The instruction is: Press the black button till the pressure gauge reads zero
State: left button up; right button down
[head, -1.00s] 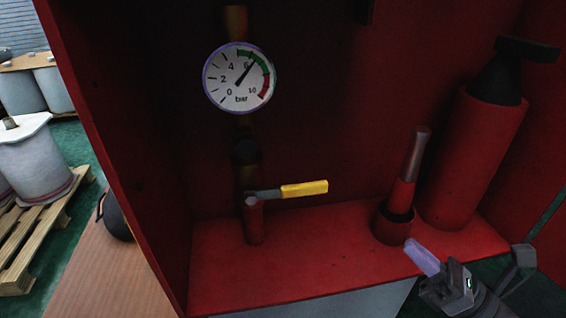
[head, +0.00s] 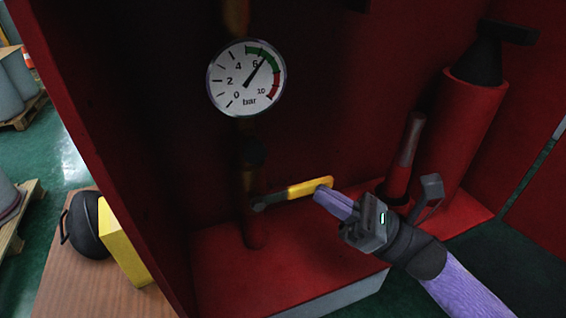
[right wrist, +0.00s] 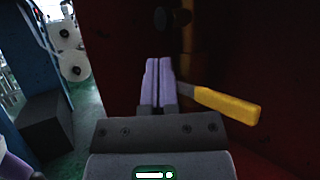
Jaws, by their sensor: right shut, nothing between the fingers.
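The white pressure gauge (head: 246,78) hangs on a dark pipe inside the red cabinet. Its needle points just past 6, in the green band. The dark round button (head: 254,152) is in shadow on the pipe below the gauge; a dark knob also shows in the right wrist view (right wrist: 161,18). My right gripper (head: 321,193) is shut and empty. In the head view its tips overlap the end of the yellow lever handle (head: 302,188); I cannot tell if they touch. In the right wrist view the closed fingers (right wrist: 157,64) are left of the lever. My left gripper is not in view.
The yellow lever sits level below the button. A red extinguisher (head: 468,125) and a grey-and-red hammer-like tool (head: 406,155) stand at the right on the cabinet floor. The cabinet's left wall (head: 85,130) bounds the space. A black round object (head: 88,225) and yellow box (head: 122,243) lie outside.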

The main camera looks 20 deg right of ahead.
aim_at(255, 152)
jog(key=p+x, duration=0.1)
jog(key=x, duration=0.6)
jog(key=shift+a, duration=0.2)
jog(key=shift+w+r, duration=0.1)
jog(key=shift+w, duration=0.05)
